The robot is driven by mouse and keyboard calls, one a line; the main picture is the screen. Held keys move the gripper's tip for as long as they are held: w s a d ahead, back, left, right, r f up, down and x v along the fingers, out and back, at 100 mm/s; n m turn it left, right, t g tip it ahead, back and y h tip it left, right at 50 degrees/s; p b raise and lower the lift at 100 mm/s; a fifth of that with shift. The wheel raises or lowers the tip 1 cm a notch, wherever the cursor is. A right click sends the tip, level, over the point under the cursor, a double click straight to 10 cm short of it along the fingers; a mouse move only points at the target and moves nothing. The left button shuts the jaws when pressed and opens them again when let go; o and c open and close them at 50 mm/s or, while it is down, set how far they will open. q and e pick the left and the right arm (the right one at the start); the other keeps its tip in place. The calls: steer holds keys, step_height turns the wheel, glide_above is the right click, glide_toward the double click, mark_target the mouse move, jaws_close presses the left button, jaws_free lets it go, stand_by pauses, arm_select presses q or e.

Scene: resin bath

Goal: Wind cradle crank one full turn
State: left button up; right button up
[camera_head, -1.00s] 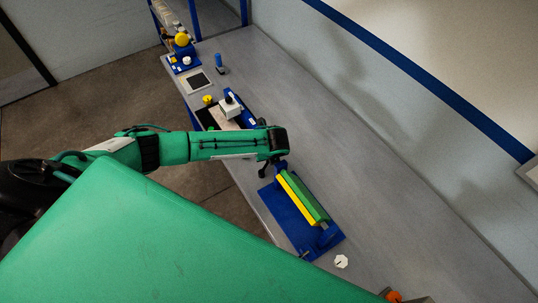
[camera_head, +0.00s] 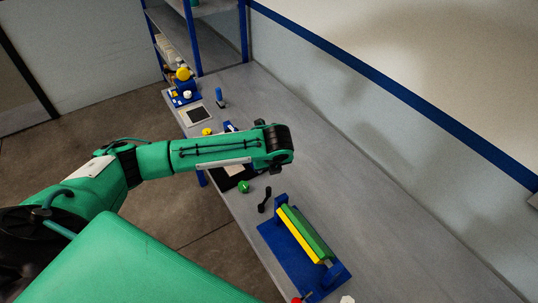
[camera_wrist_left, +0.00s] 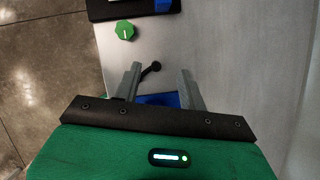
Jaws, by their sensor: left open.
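The cradle (camera_head: 284,259) is a blue base on the grey bench, with a long yellow and green bar lying across its supports. The black crank (camera_head: 265,200) sits at its far end; the crank handle also shows in the left wrist view (camera_wrist_left: 151,69). My left gripper (camera_wrist_left: 161,70) is open and empty, its two grey fingers on either side of the crank in that view. I cannot tell how high above it they are. In the head view the end of my left arm is beyond the crank, and its fingers are hidden. My right gripper is not in view.
A green knob (camera_head: 243,187) lies near the bench's left edge, left of the crank. A dark tray (camera_head: 232,178) is partly under my left arm. A tablet-like panel (camera_head: 199,115) and a blue upright tool (camera_head: 219,97) stand farther back. The bench right of the cradle is clear.

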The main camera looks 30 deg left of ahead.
arm_select(q)
step_height(320, 180, up, 7)
steer(key=b, duration=0.1)
steer(key=shift+r+b, duration=0.2)
steer(key=shift+b, duration=0.15)
steer(key=shift+f, duration=0.1)
